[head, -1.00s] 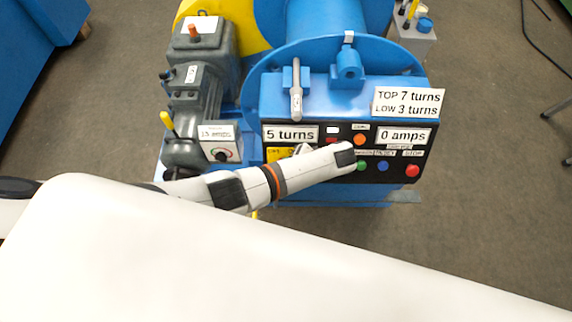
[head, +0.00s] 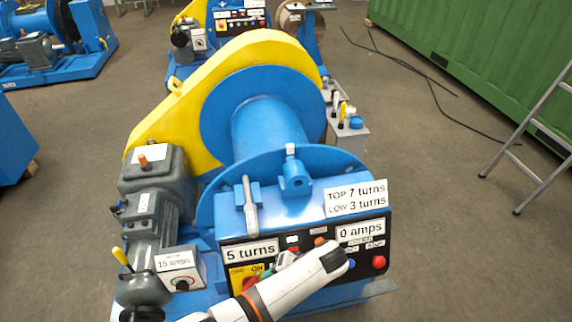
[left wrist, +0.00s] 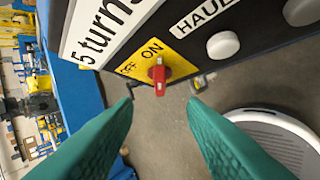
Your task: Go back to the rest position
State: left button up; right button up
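My left arm (head: 290,292) comes in at the bottom of the head view, in front of the blue winch's black control panel (head: 222,271). My left gripper (left wrist: 161,98) shows in the left wrist view as two green fingers spread apart, with nothing between them. The red knob (left wrist: 158,75) on the yellow OFF/ON plate (left wrist: 152,58) is just beyond the fingertips; I cannot tell whether they touch it. In the head view the arm hides most of the gripper and part of the panel. My right gripper is out of view.
The blue winch (head: 268,130) with its yellow guard (head: 190,105) fills the middle. A ladder (head: 530,135) and green container (head: 480,50) are at the right. The floor between winch and ladder is open.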

pick_arm(q)
jog(key=shift+f, duration=0.1)
jog(key=s+a+f+m+g+h, duration=0.1)
jog(key=s+a+f+h, duration=0.2)
jog(key=s+f, duration=0.7)
jog(key=s+a+f+m+g+h, duration=0.1)
jog(key=s+a+f+h, duration=0.4)
jog(key=f, duration=0.9)
jog(key=s+a+f, duration=0.3)
jog(key=s, duration=0.4)
jog(key=s+a+f+n+t, duration=0.1)
jog(key=s+a+f, duration=0.1)
jog(key=s, duration=0.6)
jog(key=s+a+f, duration=0.3)
jog(key=s+a, duration=0.2)
jog(key=s, duration=0.2)
jog(key=shift+s+f+t, duration=0.2)
jog(key=shift+f+t, duration=0.1)
jog(key=shift+t, duration=0.1)
